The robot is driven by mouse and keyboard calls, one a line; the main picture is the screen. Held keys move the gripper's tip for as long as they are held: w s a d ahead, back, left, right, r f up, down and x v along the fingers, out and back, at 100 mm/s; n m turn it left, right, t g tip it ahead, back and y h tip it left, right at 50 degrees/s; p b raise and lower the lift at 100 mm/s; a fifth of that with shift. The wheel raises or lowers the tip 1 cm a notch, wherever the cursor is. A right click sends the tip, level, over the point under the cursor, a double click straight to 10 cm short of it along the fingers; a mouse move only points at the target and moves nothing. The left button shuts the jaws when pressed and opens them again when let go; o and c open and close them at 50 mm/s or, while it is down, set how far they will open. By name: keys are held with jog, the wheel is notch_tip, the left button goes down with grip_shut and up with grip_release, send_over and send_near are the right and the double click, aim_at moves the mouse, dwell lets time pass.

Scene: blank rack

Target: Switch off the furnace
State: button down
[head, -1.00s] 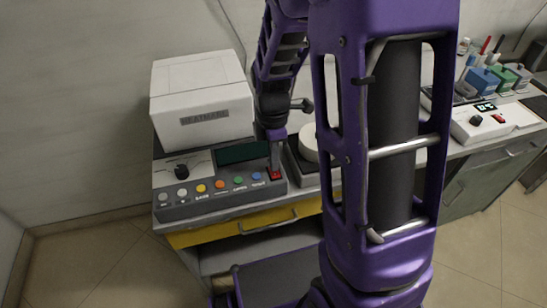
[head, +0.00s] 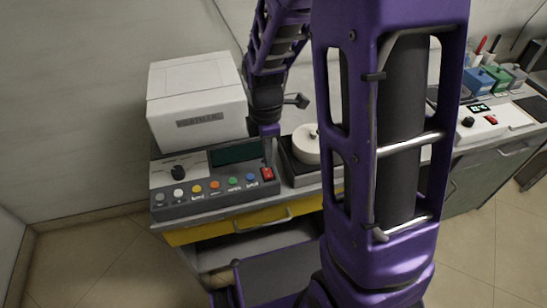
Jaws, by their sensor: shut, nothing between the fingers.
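The furnace is a white box (head: 198,98) with a grey label, standing at the back left of the bench. In front of it is a grey control panel (head: 210,203) with a dark knob, several coloured buttons and a dark green blank display (head: 235,153). A red rocker switch (head: 267,174) sits at the panel's right end. My gripper (head: 270,160) is shut and empty, pointing down just behind the red switch. Its tips are small here, and I cannot tell whether they touch the switch.
A round white piece (head: 308,143) on a dark base stands right of the panel. A white device (head: 490,119) with a lit display and coloured bottles stand further right. A yellow drawer (head: 245,225) is below the panel. My purple arm hides the bench's middle.

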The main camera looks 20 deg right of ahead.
aim_at(267, 170)
notch_tip(267, 170, up, 11)
jog(key=shift+w+p, duration=0.35)
jog(key=shift+p, duration=0.05)
jog(key=shift+w, duration=0.1)
